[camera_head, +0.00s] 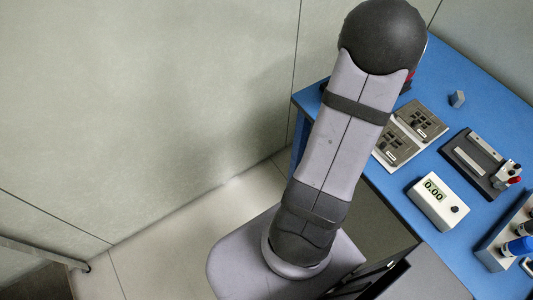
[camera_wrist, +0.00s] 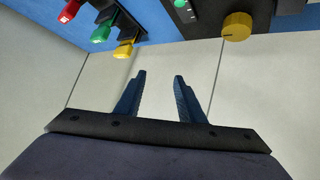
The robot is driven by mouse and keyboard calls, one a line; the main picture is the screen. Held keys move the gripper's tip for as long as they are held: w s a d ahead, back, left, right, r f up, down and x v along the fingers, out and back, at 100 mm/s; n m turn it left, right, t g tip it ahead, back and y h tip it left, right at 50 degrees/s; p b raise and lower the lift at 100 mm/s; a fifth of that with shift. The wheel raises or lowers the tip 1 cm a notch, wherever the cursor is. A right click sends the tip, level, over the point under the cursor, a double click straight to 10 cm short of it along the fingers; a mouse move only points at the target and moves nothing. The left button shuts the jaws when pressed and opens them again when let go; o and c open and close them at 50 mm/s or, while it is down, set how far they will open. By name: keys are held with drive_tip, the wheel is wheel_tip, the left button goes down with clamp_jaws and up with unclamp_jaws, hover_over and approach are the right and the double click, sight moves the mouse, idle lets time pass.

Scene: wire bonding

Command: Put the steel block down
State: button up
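A small grey block, which looks like the steel block (camera_head: 457,98), stands on the blue table (camera_head: 486,96) toward its back in the head view. It does not show in the wrist view. My gripper (camera_wrist: 160,76) is open in the wrist view, with its two dark blue fingers apart and nothing between them. Pale floor or wall shows behind the fingers. In the head view my gripper is hidden behind my arm, so its distance from the block cannot be told.
The table holds two grey plates with dark parts (camera_head: 421,121), a dark fixture with a red-tipped lever (camera_head: 483,163), a white meter reading 0.00 (camera_head: 438,201) and a rack with blue-capped items (camera_head: 517,246). Red, green and yellow parts (camera_wrist: 102,32) and a yellow knob (camera_wrist: 237,26) show in the wrist view.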

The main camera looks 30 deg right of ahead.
drive_tip(key=w+a+f+n+g+y, duration=0.1)
drive_tip(key=w+a+f+n+y, duration=0.1)
drive_tip(key=a, duration=1.2)
drive_tip(key=w+a+f+n+g+y, duration=0.1)
drive_tip(key=a+f+g+y, duration=0.15)
drive_tip(key=a, duration=1.05)
drive_tip(key=s+a+f+n+g+y, duration=0.1)
drive_tip(key=s+a+n+g, duration=0.1)
drive_tip(key=s+a, duration=0.5)
drive_tip(key=s+a+f+n+g+y, duration=0.1)
drive_tip(key=s+a, duration=0.6)
drive_tip(key=a, duration=0.7)
drive_tip(key=shift+a+f+n+g+y, duration=0.4)
drive_tip(key=shift+f+n+y, duration=0.1)
drive_tip(key=shift+f+y, duration=0.25)
wheel_tip(320, 180, up, 5)
drive_tip(key=p, duration=0.5)
wheel_tip(320, 180, down, 33)
drive_tip(key=b, duration=3.3)
drive_tip(key=shift+f, duration=0.2)
drive_tip(key=shift+r, duration=0.1)
